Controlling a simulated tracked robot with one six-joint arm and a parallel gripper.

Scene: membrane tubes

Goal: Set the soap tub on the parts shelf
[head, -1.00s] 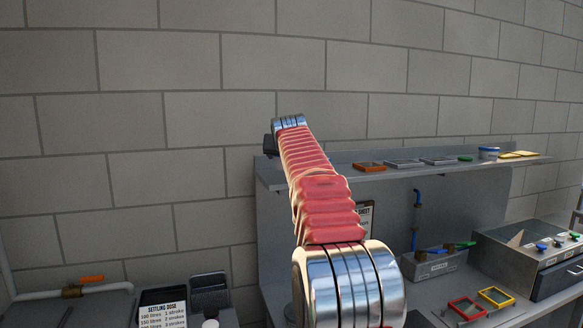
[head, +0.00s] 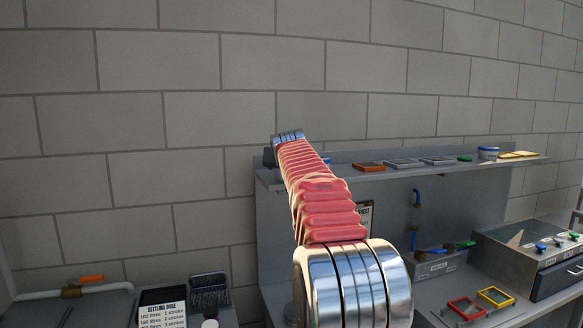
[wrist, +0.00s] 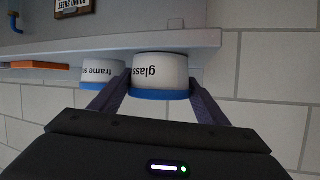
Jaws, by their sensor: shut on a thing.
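In the wrist view, which shows the scene upside down, my gripper (wrist: 160,88) is shut on a white tub (wrist: 158,73) with a blue lid. Its visible label reads "glass"; the rest is hidden, and I take it as the soap tub. In the head view my arm hides the held tub, in front of the shelf's left end (head: 400,172).
A bench below holds a grey machine (head: 530,250) and coloured frames (head: 495,297). A block wall stands behind.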

